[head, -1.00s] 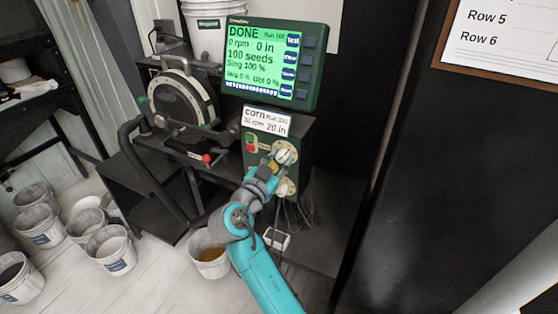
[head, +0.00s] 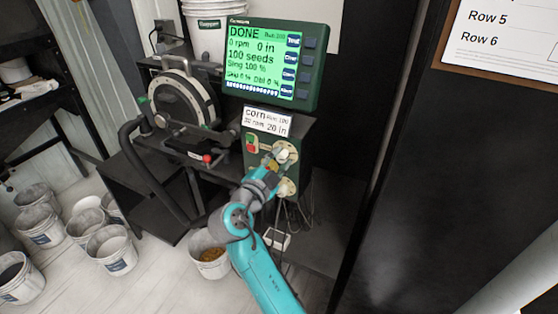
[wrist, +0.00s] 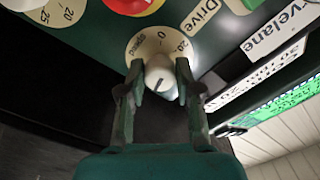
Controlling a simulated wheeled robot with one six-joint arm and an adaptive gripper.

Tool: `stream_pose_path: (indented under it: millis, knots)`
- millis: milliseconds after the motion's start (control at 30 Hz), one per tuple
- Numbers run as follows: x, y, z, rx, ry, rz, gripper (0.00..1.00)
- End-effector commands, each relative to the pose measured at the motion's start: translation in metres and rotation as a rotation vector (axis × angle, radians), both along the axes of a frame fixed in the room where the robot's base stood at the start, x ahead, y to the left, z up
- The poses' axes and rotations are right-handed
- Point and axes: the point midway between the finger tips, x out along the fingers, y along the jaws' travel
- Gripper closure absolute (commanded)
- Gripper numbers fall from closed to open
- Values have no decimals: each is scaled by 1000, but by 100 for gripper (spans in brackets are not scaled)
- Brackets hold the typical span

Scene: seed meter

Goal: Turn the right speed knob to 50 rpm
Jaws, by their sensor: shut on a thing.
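The speed knob (wrist: 160,76) is a white knob on a round cream dial (wrist: 140,45) with a 0, a 20 and what looks like "Speed". A dark pointer line shows on the knob's face. My gripper (wrist: 158,86) is shut on this knob, one finger on each side. In the head view my gripper (head: 271,166) reaches the green panel from the lower left, at the upper cream dial (head: 293,152). The display (head: 263,62) reads DONE, 0 rpm, 0 in and 100 seeds. The full scale and exact setting are hard to read.
A second dial (wrist: 55,10) marked 20 and 25 and a red button (wrist: 133,4) sit close by on the panel. A lower knob (head: 286,187) is below my gripper in the head view.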

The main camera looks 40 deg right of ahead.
Motion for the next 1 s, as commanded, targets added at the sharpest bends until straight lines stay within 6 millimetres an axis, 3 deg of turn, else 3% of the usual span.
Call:
stream_pose_path:
  millis: [400, 433, 533, 833, 1000]
  knots:
    - [0, 0, -1, 3, -6, -1, 100]
    - [0, 0, -1, 3, -6, -1, 64]
    - [0, 0, -1, 3, -6, -1, 41]
    - [0, 1, 0, 2, -7, 0, 41]
    - [-4, 13, 0, 1, -6, 2, 41]
